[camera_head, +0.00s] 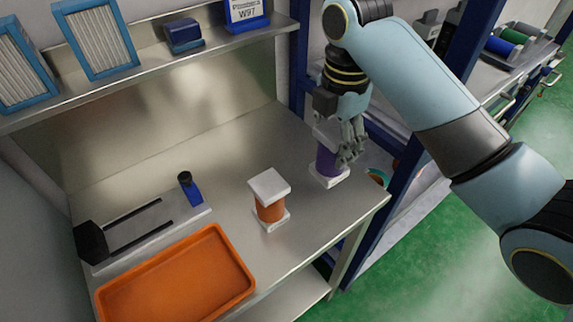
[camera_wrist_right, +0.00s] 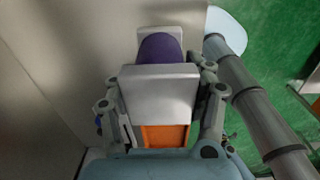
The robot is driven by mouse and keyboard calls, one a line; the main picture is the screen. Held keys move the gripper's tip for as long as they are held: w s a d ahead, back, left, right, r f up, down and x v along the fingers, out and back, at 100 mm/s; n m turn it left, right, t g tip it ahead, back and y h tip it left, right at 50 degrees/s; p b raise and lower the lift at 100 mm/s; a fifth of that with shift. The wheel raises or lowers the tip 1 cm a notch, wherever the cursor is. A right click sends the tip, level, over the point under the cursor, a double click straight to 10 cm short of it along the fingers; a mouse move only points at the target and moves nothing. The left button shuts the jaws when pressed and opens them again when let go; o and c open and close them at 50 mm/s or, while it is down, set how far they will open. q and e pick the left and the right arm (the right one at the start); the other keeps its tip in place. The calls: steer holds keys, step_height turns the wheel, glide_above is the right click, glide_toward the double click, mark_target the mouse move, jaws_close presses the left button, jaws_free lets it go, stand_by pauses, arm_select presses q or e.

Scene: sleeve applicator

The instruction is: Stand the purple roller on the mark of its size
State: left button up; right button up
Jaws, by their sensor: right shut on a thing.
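The purple roller (camera_head: 325,163) is upright at the right end of the steel bench, with a white square plate at top and bottom. My right gripper (camera_head: 348,146) is shut on it from above. Whether its lower plate touches the bench is hard to tell. In the right wrist view, the purple roller (camera_wrist_right: 160,47) shows behind its white plate (camera_wrist_right: 160,93), between my fingers. The orange roller (camera_head: 270,208), also with white end plates, stands on the bench to the left. I make out no size mark. My left gripper is out of view.
An orange tray (camera_head: 178,277) lies at the bench's front left. Behind it is a metal slide fixture (camera_head: 150,228) with a small blue bottle-like item (camera_head: 189,189). A shelf (camera_head: 160,58) runs above the back. Bare bench lies between the rollers and the back wall.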

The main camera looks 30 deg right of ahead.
steer(key=w+a+f, duration=0.1)
steer(key=f, duration=0.1)
steer(key=w+a+f+p, duration=0.1)
steer(key=w+a+f, duration=0.1)
steer(key=f, duration=0.1)
steer(key=w+a+f, duration=0.2)
steer(key=shift+w+a+f, duration=0.1)
steer(key=shift+a+f, duration=0.15)
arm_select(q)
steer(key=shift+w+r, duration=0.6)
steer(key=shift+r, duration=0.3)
arm_select(e)
steer(key=shift+f, duration=0.45)
steer(key=shift+f, duration=0.1)
steer(key=o, duration=1.5)
